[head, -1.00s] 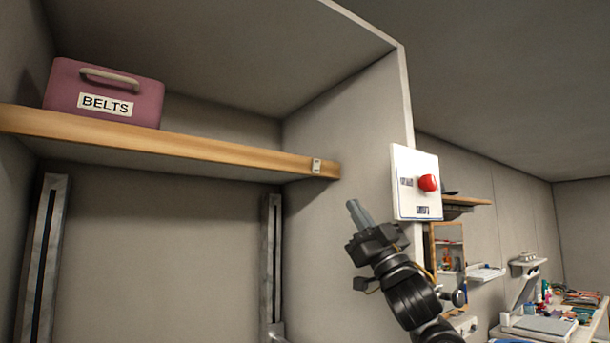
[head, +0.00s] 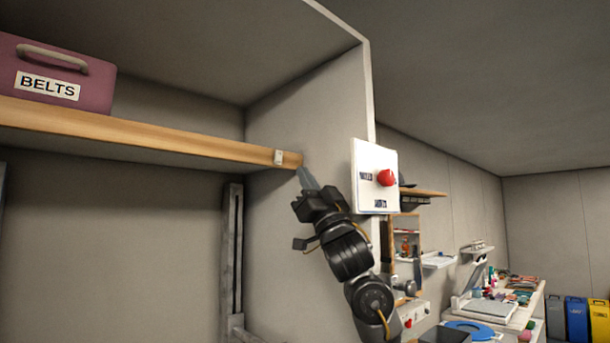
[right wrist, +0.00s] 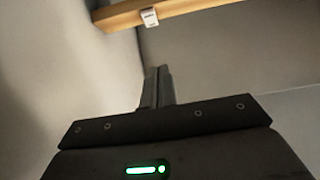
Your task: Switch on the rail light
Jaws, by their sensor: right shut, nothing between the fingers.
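A small pale switch (head: 278,157) sits on the front edge of the wooden shelf rail (head: 180,142), near its right end. It also shows in the right wrist view (right wrist: 149,16), at the top. My right gripper (head: 306,177) is shut and empty. Its fingertips point up and left, just below and right of the rail's end in the head view. In the right wrist view the closed fingers (right wrist: 157,85) stand below the switch with a gap between. I cannot tell from the frames which light the switch serves. My left gripper is not in view.
A white panel with a red button (head: 386,178) is on the partition edge right of my right gripper. A pink BELTS box (head: 55,75) stands on the shelf. A cluttered workbench (head: 490,305) and coloured bins (head: 577,320) are farther right.

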